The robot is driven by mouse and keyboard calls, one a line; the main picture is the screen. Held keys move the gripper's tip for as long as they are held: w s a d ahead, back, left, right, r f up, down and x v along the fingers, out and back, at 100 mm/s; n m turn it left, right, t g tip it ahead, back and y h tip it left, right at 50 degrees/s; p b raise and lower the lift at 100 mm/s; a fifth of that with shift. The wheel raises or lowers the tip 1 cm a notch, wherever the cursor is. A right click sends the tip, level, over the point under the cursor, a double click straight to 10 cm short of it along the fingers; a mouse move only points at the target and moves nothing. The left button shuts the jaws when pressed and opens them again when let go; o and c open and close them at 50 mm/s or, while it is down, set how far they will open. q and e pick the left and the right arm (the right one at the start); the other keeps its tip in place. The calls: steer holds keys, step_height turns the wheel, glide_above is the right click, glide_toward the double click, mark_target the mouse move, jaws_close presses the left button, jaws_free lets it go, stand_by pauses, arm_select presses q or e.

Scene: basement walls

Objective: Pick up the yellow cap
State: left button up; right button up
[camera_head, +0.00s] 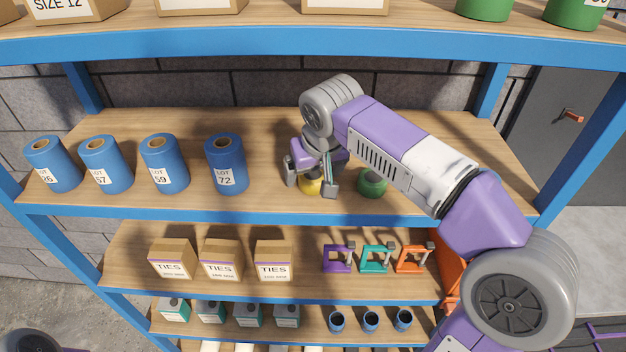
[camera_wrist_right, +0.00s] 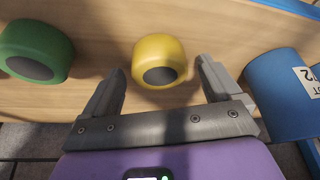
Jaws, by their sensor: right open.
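The yellow cap (camera_head: 311,187) sits on the wooden middle shelf, partly hidden behind my right gripper in the head view. In the right wrist view the yellow cap (camera_wrist_right: 160,60) shows a dark round face and lies just beyond and between the fingertips. My right gripper (camera_head: 310,188) is open and empty, with one finger on each side of the cap; it also shows in the right wrist view (camera_wrist_right: 160,82). I cannot tell whether a finger touches the cap. My left gripper is not in view.
A green cap (camera_head: 372,184) stands right of the yellow one. Several blue rolls (camera_head: 226,163) stand to the left, the nearest labelled 72. A blue-edged shelf (camera_head: 330,42) runs above. Below are boxes (camera_head: 273,262) and small clamps (camera_head: 377,259).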

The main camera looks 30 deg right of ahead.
steer(key=shift+c, duration=0.4)
steer(key=c, duration=1.1)
steer(key=shift+o, duration=0.2)
steer(key=shift+r, duration=0.1)
